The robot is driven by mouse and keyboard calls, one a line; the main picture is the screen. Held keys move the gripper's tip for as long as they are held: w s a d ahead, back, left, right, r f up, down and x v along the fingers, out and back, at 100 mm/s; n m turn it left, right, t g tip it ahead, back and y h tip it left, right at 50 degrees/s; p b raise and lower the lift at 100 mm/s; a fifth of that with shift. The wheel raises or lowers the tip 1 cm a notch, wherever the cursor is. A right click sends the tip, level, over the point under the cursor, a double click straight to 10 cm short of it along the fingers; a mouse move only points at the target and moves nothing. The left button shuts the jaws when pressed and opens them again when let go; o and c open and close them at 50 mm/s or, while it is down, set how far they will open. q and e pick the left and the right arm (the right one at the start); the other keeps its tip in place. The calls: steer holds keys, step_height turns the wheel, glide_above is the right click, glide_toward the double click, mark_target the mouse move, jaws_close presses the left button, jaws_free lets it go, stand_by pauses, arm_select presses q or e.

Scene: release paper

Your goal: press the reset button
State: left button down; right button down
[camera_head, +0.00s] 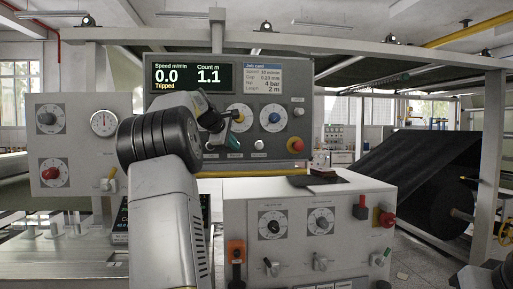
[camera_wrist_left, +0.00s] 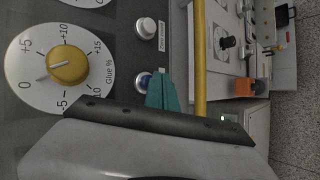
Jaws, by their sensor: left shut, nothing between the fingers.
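The grey control panel (camera_head: 273,78) has a display (camera_head: 190,75) reading Speed 0.0, Count 1.1 and "Tripped". In the left wrist view, a blue button (camera_wrist_left: 141,82) sits below the Glue dial's yellow knob (camera_wrist_left: 68,60), partly hidden by my fingers. A white button (camera_wrist_left: 147,28) with a small label is beside it. I cannot read which one is the reset button. My left gripper (camera_head: 232,137) is shut and empty in front of the panel. Its teal fingertips (camera_wrist_left: 160,92) overlap the blue button's edge; contact cannot be told. My right gripper does not show.
A red button (camera_head: 296,145) is at the panel's lower right. A yellow bar (camera_head: 250,173) runs below the panel, close to my left gripper. A lower cabinet (camera_head: 345,240) with dials and levers stands in front. A dark roll (camera_head: 425,170) is at the right.

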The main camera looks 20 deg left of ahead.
arm_select(q)
steer(key=shift+w+a, duration=0.25)
steer(key=shift+w, duration=0.15)
stand_by(0.3)
steer(key=shift+s, duration=0.15)
steer(key=shift+s+d, duration=0.45)
steer(key=shift+s, duration=0.2)
steer(key=shift+s+d, duration=0.45)
steer(key=shift+s, duration=0.25)
steer(key=shift+s+d, duration=0.45)
steer(key=shift+s, duration=0.25)
steer(key=shift+s+d, duration=0.45)
steer(key=shift+s, duration=0.25)
